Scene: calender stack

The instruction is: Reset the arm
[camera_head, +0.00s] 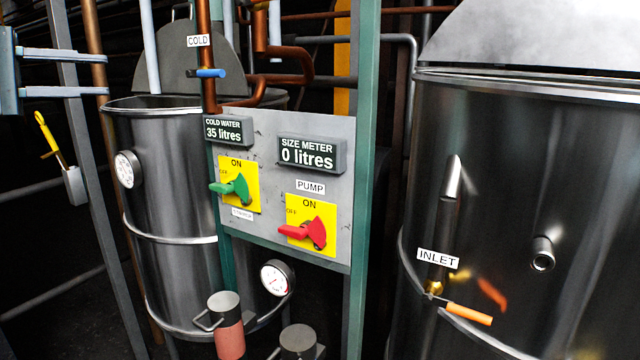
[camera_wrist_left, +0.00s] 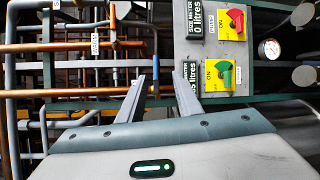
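My left gripper (camera_head: 106,74) comes in at the upper left of the head view. Its two long fingers are apart with nothing between them. In the left wrist view the gripper (camera_wrist_left: 172,72) is also open and empty, in front of pipes and the edge of the grey control panel (camera_head: 265,132). It touches nothing that I can see. My right gripper is not in view.
The panel carries a green lever (camera_head: 236,188), a red lever (camera_head: 308,233) and two displays. A blue valve handle (camera_head: 207,73) is on the COLD pipe. A large steel tank (camera_head: 590,230) with an orange inlet handle (camera_head: 468,314) stands right; another tank (camera_head: 180,190) stands left.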

